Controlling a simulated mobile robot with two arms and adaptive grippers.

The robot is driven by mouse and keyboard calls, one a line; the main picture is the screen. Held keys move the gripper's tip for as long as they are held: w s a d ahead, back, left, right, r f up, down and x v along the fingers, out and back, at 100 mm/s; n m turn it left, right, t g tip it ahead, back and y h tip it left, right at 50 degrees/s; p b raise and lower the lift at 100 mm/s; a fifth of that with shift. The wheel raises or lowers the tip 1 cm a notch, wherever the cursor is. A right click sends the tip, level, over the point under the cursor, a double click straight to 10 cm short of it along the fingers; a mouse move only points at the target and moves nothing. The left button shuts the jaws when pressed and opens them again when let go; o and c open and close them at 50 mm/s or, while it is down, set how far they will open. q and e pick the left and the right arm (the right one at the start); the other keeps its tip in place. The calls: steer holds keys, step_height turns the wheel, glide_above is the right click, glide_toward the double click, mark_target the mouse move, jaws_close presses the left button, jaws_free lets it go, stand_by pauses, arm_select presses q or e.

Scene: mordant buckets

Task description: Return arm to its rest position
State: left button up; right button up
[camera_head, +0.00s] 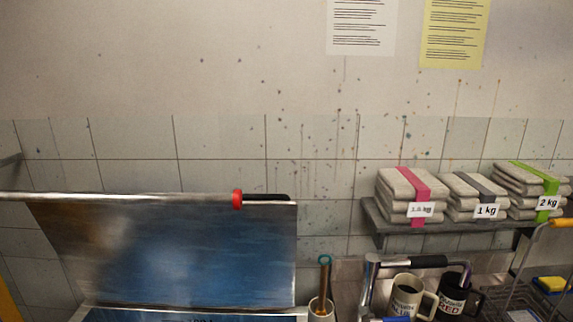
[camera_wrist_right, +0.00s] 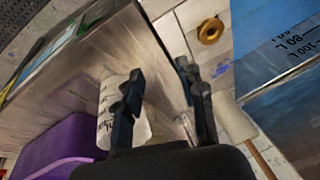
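My right gripper (camera_wrist_right: 163,85) shows in the right wrist view. Its two dark fingers stand apart, with nothing held between them. A cream mug with writing (camera_wrist_right: 108,105) is partly hidden behind the left finger; I cannot tell whether they touch. Neither gripper shows in the head view, and my left gripper is in no view.
A raised steel lid (camera_head: 170,245) with a black-ended bar fills the lower left. A cream mug (camera_head: 405,297) and a black mug (camera_head: 456,298) stand lower right. Cloth stacks lie on a wall shelf (camera_head: 440,228). A purple object (camera_wrist_right: 62,143) is beside the gripper.

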steer(key=s+d+r+n+h, duration=0.2)
steer(key=s+n, duration=0.2)
steer(key=s, duration=1.1)
step_height(320, 180, down, 35)
steer(key=s+g+b, duration=0.1)
steer(key=b, duration=0.7)
steer(key=s+d+f+b, duration=0.1)
steer(key=s+f+b, duration=0.2)
steer(key=s+f, duration=0.5)
steer(key=s+d+f+g+b, duration=0.1)
steer(key=s+f+b, duration=0.2)
steer(key=s+f, duration=0.5)
step_height(320, 180, down, 6)
steer(key=shift+s+d+r+n+g, duration=0.15)
steer(key=shift+s+d+n+g, duration=0.15)
steer(key=shift+d+n, duration=0.1)
